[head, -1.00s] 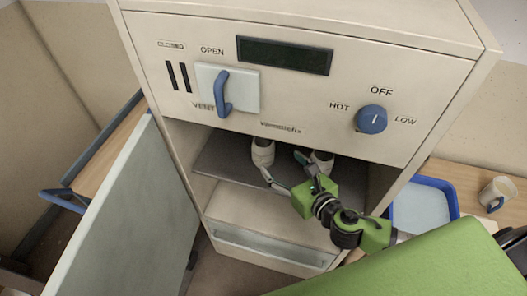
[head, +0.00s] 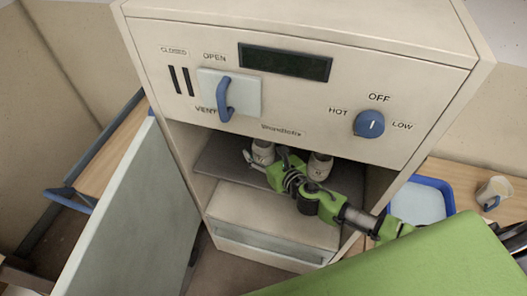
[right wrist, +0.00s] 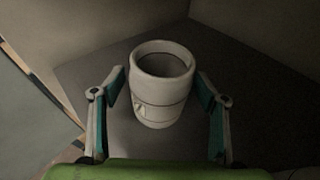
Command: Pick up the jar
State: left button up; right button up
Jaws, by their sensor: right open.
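A pale, rounded jar (head: 263,150) stands at the left on the dark shelf inside the open cabinet. A second pale jar (head: 320,166) stands to its right. My right gripper (head: 264,160) reaches into the cabinet at the left jar, and its green body hides part of the shelf. In the right wrist view, a jar (right wrist: 160,100) with an open top and a dark line around its body stands upright between the open fingers (right wrist: 160,84), with a gap on each side. My left gripper is not in view.
The cabinet front panel (head: 300,95) overhangs the shelf (head: 225,158). The open door (head: 130,215) stands at the left. A blue tray (head: 447,190) and a mug (head: 494,190) are on the wooden table at the right.

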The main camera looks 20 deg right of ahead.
jog(key=c, duration=1.5)
jog(key=shift+o, duration=0.2)
jog(key=shift+r, duration=0.1)
jog(key=shift+r, duration=0.1)
